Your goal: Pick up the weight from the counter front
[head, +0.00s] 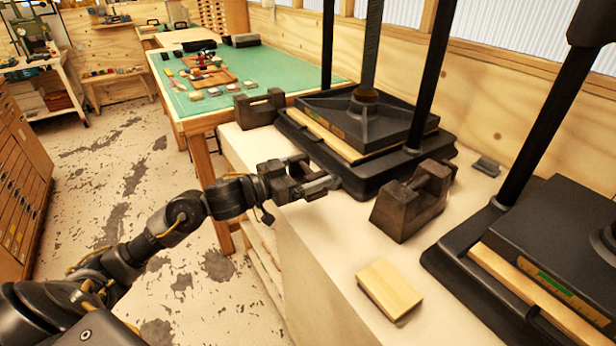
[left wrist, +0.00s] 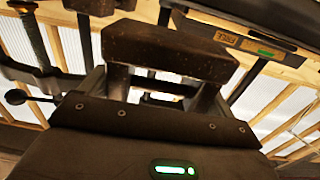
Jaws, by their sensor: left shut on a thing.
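In the left wrist view the weight shows as a thick bar across the jaws. In the head view the gripper mostly hides it, and whether it touches the counter cannot be told. A second weight with a handle (head: 412,203) stands on the counter to the right. A third weight (head: 259,108) stands at the counter's far end. My right gripper is out of view.
A black press (head: 365,165) stands behind the gripper; another press (head: 545,255) is at the right. A wooden block (head: 390,288) lies on the counter near the front. A green-topped table (head: 290,88) with small items adjoins the far end. The counter front between gripper and block is clear.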

